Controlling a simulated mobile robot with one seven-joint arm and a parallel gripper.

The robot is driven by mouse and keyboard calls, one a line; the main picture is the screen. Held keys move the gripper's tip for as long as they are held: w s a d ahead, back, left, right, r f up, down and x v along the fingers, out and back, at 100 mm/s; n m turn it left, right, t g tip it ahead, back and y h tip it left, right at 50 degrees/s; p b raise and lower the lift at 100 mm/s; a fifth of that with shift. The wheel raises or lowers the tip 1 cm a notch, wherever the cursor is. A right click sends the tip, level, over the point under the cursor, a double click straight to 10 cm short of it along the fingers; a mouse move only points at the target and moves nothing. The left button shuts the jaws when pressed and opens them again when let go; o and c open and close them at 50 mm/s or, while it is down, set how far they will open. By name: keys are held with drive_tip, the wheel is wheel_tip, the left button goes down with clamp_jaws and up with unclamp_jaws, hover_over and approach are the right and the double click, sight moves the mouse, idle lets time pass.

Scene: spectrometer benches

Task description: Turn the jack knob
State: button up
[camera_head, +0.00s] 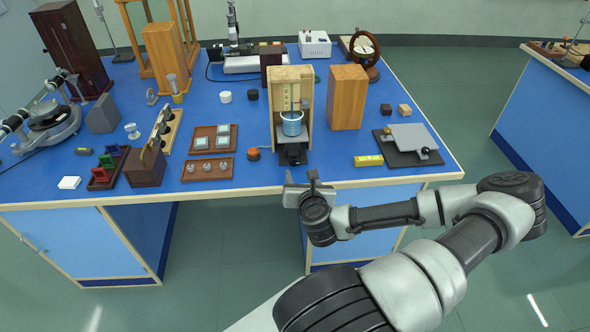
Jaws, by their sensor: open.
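A wooden stand (277,95) sits near the front edge of the blue bench, with a beaker of blue liquid (292,124) inside it. A dark block-like part (292,154) lies under the beaker and juts out at the front; it may be the jack, but its knob is too small to make out. To the right, a grey plate on a dark base (407,137) has a small black knob-like part (425,152) at its front. My gripper (302,180) is open and empty, just off the front edge, in front of the wooden stand. Its fingers seem to touch nothing.
An orange-topped button (254,154) sits left of the stand, and a yellow block (368,161) to its right. A tall wooden block (347,97) stands close on the right. Brown trays (208,169) lie to the left. The bench's front edge (400,180) runs just behind my gripper.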

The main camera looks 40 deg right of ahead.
sight(294, 162)
drive_tip(key=x, duration=0.9)
drive_tip(key=shift+w+d+f, duration=0.1)
drive_tip(key=shift+w+d, duration=0.05)
drive_tip(key=shift+w, duration=0.2)
drive_tip(key=c, duration=1.1)
